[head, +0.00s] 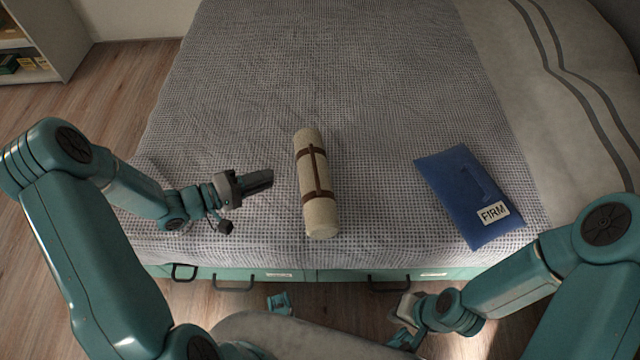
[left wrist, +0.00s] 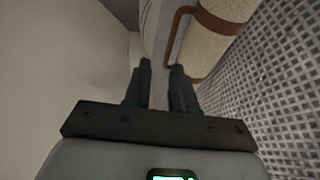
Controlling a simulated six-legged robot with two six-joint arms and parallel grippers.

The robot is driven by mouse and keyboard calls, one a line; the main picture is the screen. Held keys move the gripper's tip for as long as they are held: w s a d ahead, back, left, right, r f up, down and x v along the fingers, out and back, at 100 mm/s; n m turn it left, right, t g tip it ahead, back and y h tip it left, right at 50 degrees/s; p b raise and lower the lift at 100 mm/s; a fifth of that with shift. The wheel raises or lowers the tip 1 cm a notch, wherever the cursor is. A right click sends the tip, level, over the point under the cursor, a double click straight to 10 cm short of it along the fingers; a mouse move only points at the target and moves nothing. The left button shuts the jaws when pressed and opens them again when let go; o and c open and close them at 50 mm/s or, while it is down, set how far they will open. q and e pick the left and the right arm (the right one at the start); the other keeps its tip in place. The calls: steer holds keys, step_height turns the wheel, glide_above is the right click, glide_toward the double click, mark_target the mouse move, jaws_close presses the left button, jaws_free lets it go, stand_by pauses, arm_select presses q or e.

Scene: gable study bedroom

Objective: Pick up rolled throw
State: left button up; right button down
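The rolled throw (head: 315,190) is a cream roll with brown straps and a brown carry strip along it. It lies on the bed, its length running away from me. It also shows at the upper right of the left wrist view (left wrist: 212,48). My left gripper (head: 270,179) is just left of the throw, apart from it and pointing toward its side. In the left wrist view its two fingers (left wrist: 160,68) stand apart with nothing held between them. My right gripper (head: 402,335) is low in front of the bed; its fingers are too unclear to judge.
The bed has a grey waffle cover (head: 330,70). A blue cushion labelled FIRM (head: 462,190) lies to the right of the throw. Green drawers with dark handles (head: 340,276) are under the bed's front edge. A shelf (head: 45,40) stands at the far left. The cover beyond the throw is clear.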

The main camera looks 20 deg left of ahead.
arm_select(q)
step_height(320, 180, down, 2)
steer(key=a+b, duration=0.1)
steer(key=a, duration=0.1)
steer(key=b, duration=0.3)
glide_toward(314, 165)
steer(key=f+x, duration=0.1)
steer(key=x, duration=0.4)
steer(key=shift+t+y, duration=0.3)
steer(key=b+x, duration=0.2)
steer(key=x, duration=0.2)
steer(key=shift+d, duration=0.3)
steer(key=shift+w+d+r, duration=0.1)
steer(key=shift+w+d, duration=0.1)
steer(key=shift+w, duration=0.1)
jaws_close()
